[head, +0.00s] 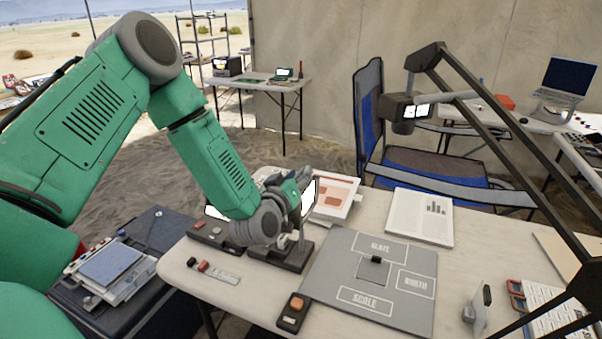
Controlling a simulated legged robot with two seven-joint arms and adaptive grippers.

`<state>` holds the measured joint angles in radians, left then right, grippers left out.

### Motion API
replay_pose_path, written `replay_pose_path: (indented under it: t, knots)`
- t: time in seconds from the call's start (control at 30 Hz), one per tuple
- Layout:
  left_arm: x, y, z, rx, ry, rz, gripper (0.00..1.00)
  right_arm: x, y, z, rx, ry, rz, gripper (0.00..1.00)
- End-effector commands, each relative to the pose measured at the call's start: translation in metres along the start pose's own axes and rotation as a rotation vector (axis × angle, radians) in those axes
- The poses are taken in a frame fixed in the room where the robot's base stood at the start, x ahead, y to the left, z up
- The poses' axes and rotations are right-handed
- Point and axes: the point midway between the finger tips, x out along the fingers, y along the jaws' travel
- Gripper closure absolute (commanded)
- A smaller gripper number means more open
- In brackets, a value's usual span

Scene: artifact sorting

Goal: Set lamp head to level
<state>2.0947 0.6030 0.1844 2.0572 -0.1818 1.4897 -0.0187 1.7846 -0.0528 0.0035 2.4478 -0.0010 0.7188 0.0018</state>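The lamp head (397,107) is a dark box with small bright panels on its front and a rounded part below. It hangs from the upper end of a black lamp arm (490,97), above the table's far side. A grey bar (460,97) sticks out to its right. I cannot tell whether the head is exactly level. My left gripper (300,192) is low over the table, left of and well apart from the lamp head. It is beside a small upright bright screen (309,199); its fingers are partly hidden, so contact and opening are unclear. My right gripper is out of view.
A grey labelled board (336,265) lies on the table (458,262). A remote-like box (293,312), a printed sheet (420,217) and an upright grey piece (480,305) stand or lie around it. A blue chair (369,125) is behind the table. The black lamp arm crosses the right side.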

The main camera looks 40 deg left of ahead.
Motion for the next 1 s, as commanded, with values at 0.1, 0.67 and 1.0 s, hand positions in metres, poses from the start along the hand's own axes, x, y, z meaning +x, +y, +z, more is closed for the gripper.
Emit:
replay_pose_path:
  t: [0.1, 0.67, 1.0]
  knots:
    - [-0.024, -0.001, 0.001, 0.0, -0.005, -0.001, 0.69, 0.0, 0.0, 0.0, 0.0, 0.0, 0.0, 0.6]
    - [-0.103, -0.004, 0.001, -0.001, -0.003, -0.004, 0.69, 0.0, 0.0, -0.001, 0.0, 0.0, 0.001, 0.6]
    - [-0.104, -0.004, 0.001, -0.001, -0.002, -0.003, 0.69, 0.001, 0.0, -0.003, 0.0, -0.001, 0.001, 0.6]
